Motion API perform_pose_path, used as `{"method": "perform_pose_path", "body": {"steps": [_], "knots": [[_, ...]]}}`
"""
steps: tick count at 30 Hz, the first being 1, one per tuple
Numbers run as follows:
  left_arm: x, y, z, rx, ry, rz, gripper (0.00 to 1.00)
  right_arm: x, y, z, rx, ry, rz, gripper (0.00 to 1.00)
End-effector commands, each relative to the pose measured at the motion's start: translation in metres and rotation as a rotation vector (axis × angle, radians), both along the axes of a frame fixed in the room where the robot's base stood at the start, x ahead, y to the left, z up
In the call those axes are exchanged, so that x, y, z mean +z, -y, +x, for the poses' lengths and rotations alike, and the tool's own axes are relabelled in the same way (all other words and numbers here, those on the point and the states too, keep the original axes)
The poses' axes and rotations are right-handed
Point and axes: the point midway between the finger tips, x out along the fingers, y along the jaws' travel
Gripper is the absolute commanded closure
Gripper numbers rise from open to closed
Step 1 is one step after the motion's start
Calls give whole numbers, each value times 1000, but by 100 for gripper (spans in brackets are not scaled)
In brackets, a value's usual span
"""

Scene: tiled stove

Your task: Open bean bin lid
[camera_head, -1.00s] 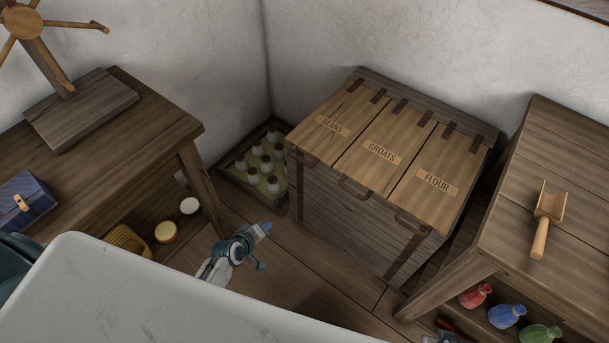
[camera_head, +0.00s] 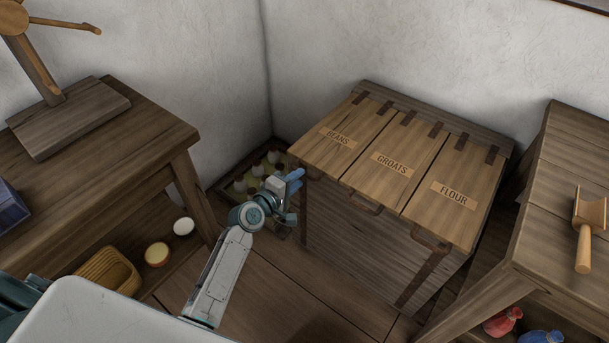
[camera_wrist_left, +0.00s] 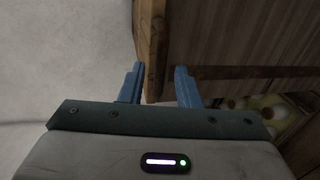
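The bean bin lid (camera_head: 322,156) is the leftmost of three wooden lids on the chest and is marked BEANS. It lies closed, with dark hinges at the back and a handle at its front edge. My left gripper (camera_head: 294,182) is at the front left corner of this lid. In the left wrist view, the two blue fingers (camera_wrist_left: 162,78) stand apart, with a wooden edge (camera_wrist_left: 152,60), seemingly the lid's, reaching between their tips. I cannot tell whether they touch it. My right gripper is not in view.
The closed groats lid (camera_head: 385,168) and flour lid (camera_head: 450,205) lie to the right. A crate of jars (camera_head: 225,187) stands on the floor left of the chest. A table (camera_head: 160,135) is at left; another table (camera_head: 555,230) with a scoop (camera_head: 586,230) is at right.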

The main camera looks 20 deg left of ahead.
Motion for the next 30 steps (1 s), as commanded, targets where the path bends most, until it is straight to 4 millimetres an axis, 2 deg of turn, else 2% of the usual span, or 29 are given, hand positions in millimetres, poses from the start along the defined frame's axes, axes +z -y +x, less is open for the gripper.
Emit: {"method": "perform_pose_path", "body": {"steps": [3, 7, 19, 24, 30], "knots": [[-5, 7, 19, 0, 1, 0, 70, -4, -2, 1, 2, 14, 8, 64], [-8, 12, 32, 0, 0, 1, 70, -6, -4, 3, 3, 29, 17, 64], [-10, 14, 39, -1, -1, 3, 70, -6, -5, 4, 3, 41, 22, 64], [-10, 14, 39, -1, -1, 3, 100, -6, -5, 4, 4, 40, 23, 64], [-10, 14, 39, -1, -1, 3, 100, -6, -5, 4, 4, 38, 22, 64]]}}
